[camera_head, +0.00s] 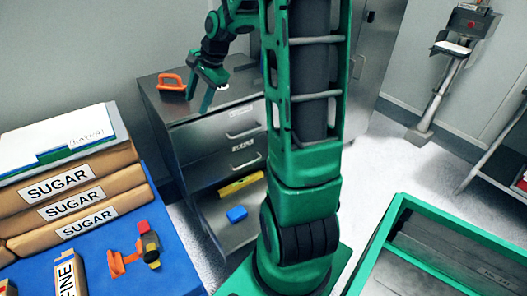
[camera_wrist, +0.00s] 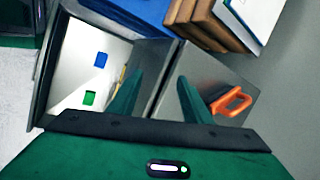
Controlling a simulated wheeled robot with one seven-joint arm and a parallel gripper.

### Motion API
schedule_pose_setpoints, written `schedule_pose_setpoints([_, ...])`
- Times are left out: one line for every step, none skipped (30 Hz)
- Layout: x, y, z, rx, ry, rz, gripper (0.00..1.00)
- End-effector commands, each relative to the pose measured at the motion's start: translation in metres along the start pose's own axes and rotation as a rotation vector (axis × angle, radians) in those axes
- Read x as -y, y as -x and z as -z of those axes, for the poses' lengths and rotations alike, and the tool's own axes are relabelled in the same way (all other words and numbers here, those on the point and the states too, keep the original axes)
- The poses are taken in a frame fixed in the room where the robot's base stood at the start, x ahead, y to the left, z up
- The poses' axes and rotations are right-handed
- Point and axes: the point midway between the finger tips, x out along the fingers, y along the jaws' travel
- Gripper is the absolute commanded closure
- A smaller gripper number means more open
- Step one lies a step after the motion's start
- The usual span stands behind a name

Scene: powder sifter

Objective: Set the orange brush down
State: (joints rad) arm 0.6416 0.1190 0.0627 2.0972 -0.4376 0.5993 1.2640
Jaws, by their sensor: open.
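The orange brush (camera_head: 171,84) rests on the top of the grey drawer cabinet (camera_head: 222,101), near its back left edge. Its looped orange handle also shows in the wrist view (camera_wrist: 231,100), right of the right finger, which partly hides its head. My gripper (camera_head: 198,96) is open over the cabinet top, just right of the brush. In the wrist view my gripper (camera_wrist: 160,78) has its two green fingers spread with nothing between them. The brush is outside the fingers; I cannot tell whether it touches one.
A small white item (camera_head: 223,87) lies right of my gripper. Below, an open drawer or shelf holds a blue block (camera_head: 237,214) and a yellow item (camera_head: 241,184). Sugar bags (camera_head: 75,206) and an orange tool (camera_head: 118,262) occupy the blue table. A green-rimmed bin (camera_head: 460,235) stands right.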

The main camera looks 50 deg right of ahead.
Motion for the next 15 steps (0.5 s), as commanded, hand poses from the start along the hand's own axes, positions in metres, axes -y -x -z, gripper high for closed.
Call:
schedule_pose_setpoints([-0.019, 0.012, -0.01, -0.027, 0.081, -0.035, 0.55])
schedule_pose_setpoints([-0.031, 0.019, -0.013, -0.042, 0.13, -0.06, 0.55])
schedule_pose_setpoints([-0.048, 0.027, -0.017, -0.058, 0.194, -0.093, 0.55])
schedule_pose_setpoints([-0.061, 0.034, -0.021, -0.068, 0.242, -0.118, 0.55])
schedule_pose_setpoints([-0.074, 0.04, -0.024, -0.076, 0.289, -0.142, 0.55])
schedule_pose_setpoints([-0.092, 0.049, -0.028, -0.083, 0.35, -0.175, 0.55])
schedule_pose_setpoints([-0.105, 0.055, -0.032, -0.085, 0.395, -0.199, 0.55])
schedule_pose_setpoints([-0.119, 0.061, -0.035, -0.086, 0.438, -0.222, 0.55])
schedule_pose_setpoints([-0.138, 0.07, -0.039, -0.084, 0.498, -0.253, 0.55])
schedule_pose_setpoints([-0.152, 0.075, -0.043, -0.079, 0.54, -0.276, 0.55])
schedule_pose_setpoints([-0.166, 0.081, -0.046, -0.073, 0.582, -0.297, 0.55])
schedule_pose_setpoints([-0.185, 0.088, -0.051, -0.062, 0.637, -0.324, 0.55])
schedule_pose_setpoints([-0.198, 0.092, -0.054, -0.051, 0.677, -0.343, 0.55])
schedule_pose_setpoints([-0.212, 0.097, -0.057, -0.04, 0.713, -0.361, 0.55])
schedule_pose_setpoints([-0.228, 0.102, -0.061, -0.023, 0.759, -0.381, 0.55])
